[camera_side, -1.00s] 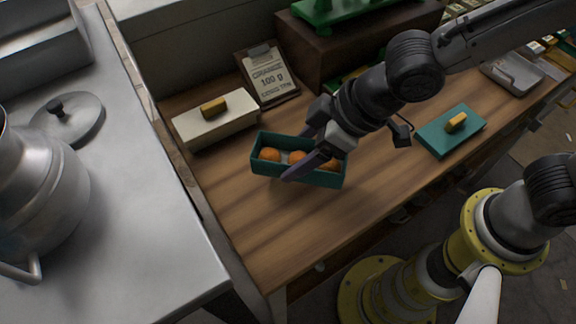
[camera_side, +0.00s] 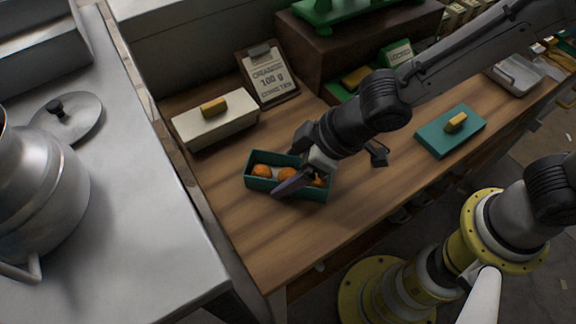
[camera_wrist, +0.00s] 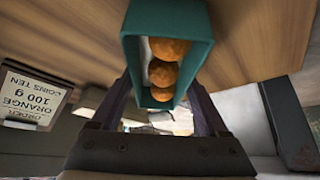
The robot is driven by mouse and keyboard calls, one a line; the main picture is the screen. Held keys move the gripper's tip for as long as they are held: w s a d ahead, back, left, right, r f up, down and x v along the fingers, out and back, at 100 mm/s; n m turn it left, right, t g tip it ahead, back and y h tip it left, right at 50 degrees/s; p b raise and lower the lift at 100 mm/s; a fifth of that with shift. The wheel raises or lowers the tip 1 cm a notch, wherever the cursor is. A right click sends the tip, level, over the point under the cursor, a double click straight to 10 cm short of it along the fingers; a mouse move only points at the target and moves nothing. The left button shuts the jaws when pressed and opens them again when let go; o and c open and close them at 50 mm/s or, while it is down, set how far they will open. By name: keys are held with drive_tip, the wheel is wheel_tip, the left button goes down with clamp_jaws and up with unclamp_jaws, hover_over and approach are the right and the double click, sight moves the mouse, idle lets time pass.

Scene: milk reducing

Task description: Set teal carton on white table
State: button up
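The teal carton (camera_side: 262,185) is an open box with several orange balls in it, over the wooden table's left part in the side view. It also shows in the wrist view (camera_wrist: 132,62), with three balls in a row. My gripper (camera_side: 292,172) has its fingers on the carton's two long sides and is shut on it. Whether the carton's base touches the wood or hangs just above it is hard to tell. The white table (camera_side: 150,235) is at the left, with a wide bare area at its front and right.
A metal jug (camera_side: 40,205) and a round lid (camera_side: 68,117) stand on the white table's left side. A cream box (camera_side: 215,122) and a sign (camera_side: 267,75) are behind the carton. A teal lid (camera_side: 440,138) lies at the right. A gap separates the tables.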

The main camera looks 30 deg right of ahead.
drive_tip(key=shift+o, duration=1.3)
drive_tip(key=shift+r, duration=0.1)
drive_tip(key=v, duration=1.2)
drive_tip(key=d+r+m+t+h, duration=0.1)
drive_tip(key=d+r+m+h, duration=0.2)
drive_tip(key=d, duration=1.1)
drive_tip(key=s+d+m+h, duration=0.1)
drive_tip(key=s+d+m, duration=0.4)
drive_tip(key=s+d, duration=0.3)
drive_tip(key=d, duration=0.4)
drive_tip(key=shift+s+d+m, duration=0.25)
drive_tip(key=shift+s+m, duration=0.15)
